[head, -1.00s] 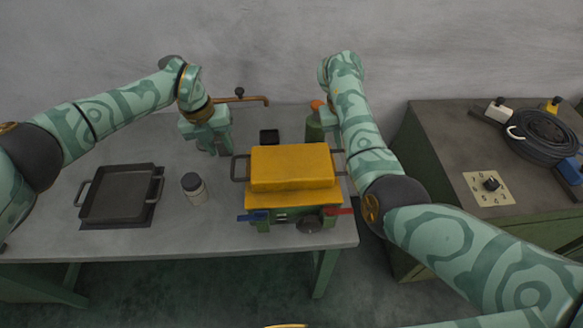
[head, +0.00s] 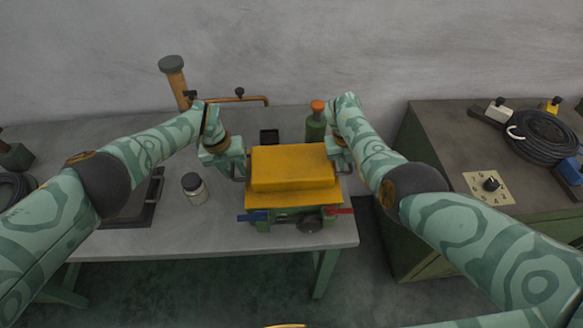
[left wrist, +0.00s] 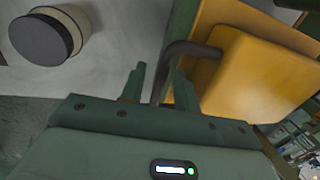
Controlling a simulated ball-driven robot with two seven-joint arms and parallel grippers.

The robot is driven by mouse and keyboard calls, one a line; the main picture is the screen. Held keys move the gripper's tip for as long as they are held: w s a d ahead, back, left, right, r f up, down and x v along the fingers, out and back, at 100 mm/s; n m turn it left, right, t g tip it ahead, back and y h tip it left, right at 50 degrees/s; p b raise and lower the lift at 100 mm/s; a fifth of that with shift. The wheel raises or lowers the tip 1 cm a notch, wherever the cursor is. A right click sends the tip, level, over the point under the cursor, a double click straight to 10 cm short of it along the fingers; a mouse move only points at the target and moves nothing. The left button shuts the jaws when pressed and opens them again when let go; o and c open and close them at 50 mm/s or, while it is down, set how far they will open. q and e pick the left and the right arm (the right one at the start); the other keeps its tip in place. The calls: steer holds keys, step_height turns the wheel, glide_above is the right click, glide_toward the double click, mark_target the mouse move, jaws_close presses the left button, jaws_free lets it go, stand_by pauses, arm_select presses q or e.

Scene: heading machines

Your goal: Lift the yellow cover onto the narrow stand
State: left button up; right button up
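The yellow cover (head: 292,168) is a blocky lid with a raised top, resting on a green machine (head: 285,215) at the table's front edge. A dark handle sticks out on each side of it. My left gripper (head: 238,174) is at the left handle. In the left wrist view, the dark handle (left wrist: 178,50) passes between the open fingers (left wrist: 159,86), with a gap beside it; the cover (left wrist: 260,75) is to the right. My right gripper (head: 345,168) is at the right handle; its fingers are too small and hidden to judge. I cannot make out which thing is the narrow stand.
A lidded jar (head: 194,189) stands left of the cover. A black tray (head: 140,205) is partly hidden by my left arm. A green bottle (head: 316,122) and copper pipe (head: 240,99) are behind. A cabinet (head: 425,150) with a coiled cable (head: 543,135) stands right.

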arm_select(q)
jaws_close()
arm_select(e)
jaws_close()
arm_select(q)
steer(key=shift+w+r, duration=0.1)
stand_by(0.9)
